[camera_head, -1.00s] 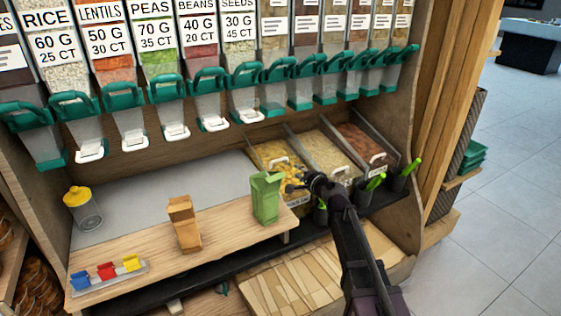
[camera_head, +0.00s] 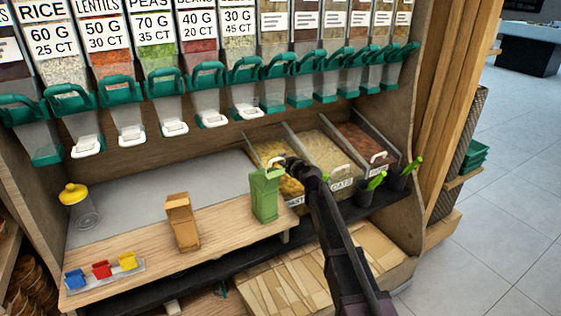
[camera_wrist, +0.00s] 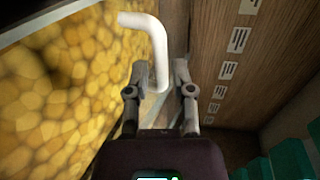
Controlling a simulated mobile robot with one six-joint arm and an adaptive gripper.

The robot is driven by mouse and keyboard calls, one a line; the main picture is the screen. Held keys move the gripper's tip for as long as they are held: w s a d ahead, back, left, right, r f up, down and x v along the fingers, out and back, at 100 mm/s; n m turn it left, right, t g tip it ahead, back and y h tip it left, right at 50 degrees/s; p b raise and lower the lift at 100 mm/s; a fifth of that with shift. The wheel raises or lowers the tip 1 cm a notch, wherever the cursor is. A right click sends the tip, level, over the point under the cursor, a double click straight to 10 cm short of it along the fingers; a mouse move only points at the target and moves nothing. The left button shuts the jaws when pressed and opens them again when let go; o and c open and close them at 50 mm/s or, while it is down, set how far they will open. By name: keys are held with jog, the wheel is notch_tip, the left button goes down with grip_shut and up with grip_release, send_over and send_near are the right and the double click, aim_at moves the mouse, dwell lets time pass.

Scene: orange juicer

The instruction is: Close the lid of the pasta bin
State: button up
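The pasta bin (camera_head: 270,151) holds yellow pasta and stands leftmost of three bins at the back right. Its white lid handle (camera_wrist: 153,38) is large in the wrist view, with yellow pasta behind it to the left. My gripper (camera_wrist: 161,68) is partly open, with a finger on each side of the handle's lower end; a gap shows beside the right finger. I cannot tell whether either finger touches the handle. In the head view my gripper (camera_head: 297,166) is over the pasta bin's front, hiding part of it. The clear lid's angle is hard to make out.
The oats bin (camera_head: 322,150) and a third bin (camera_head: 366,139) stand to the right, with green-handled scoops (camera_head: 377,180) in front. A green carton (camera_head: 265,194) stands close left of my gripper. Dispensers with teal handles (camera_head: 244,70) hang above.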

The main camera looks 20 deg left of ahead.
jog(key=shift+x, duration=0.8)
grip_shut()
jog(key=shift+s, duration=0.1)
jog(key=s+d+f+b, duration=0.3)
jog(key=s+d, duration=0.5)
jog(key=d, duration=0.1)
jog(key=shift+d+f+b, duration=0.25)
jog(key=shift+f+b, duration=0.05)
jog(key=shift+b, duration=0.05)
